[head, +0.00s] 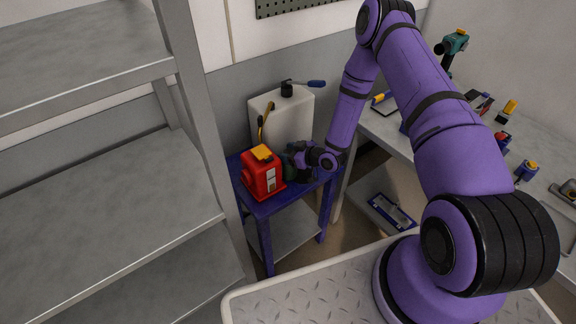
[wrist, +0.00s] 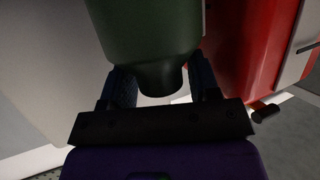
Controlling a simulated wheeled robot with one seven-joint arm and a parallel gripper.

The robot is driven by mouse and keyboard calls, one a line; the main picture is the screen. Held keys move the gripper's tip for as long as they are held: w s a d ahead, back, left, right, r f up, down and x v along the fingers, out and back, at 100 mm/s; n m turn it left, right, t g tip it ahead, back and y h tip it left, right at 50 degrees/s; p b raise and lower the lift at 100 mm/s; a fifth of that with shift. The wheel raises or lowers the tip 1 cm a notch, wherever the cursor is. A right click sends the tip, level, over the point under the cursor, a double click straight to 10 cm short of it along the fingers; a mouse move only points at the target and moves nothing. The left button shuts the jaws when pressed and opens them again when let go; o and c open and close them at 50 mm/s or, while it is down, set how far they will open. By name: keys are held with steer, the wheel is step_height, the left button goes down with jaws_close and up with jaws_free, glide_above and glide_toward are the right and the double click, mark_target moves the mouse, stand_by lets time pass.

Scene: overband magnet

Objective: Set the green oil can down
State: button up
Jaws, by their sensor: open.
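The green oil can (wrist: 145,35) fills the top middle of the wrist view, its narrower dark end between my fingers. In the head view it is mostly hidden behind my gripper (head: 300,157), at the blue side table (head: 262,207). My gripper's two fingers (wrist: 162,82) are open, one on each side of the can. Whether either finger touches it, and whether its base rests on the tabletop, I cannot tell. A red canister (head: 263,178) with a yellow cap stands on the table just left of my gripper; it also shows in the wrist view (wrist: 245,45).
A pale container (head: 292,118) stands behind, near the wall. Grey metal shelving (head: 110,195) rises close on the left. A workbench (head: 475,150) with several tools is on the right. Little free tabletop shows around my gripper.

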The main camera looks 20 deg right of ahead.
steer(key=c, duration=1)
jaws_close()
steer(key=shift+r, duration=0.1)
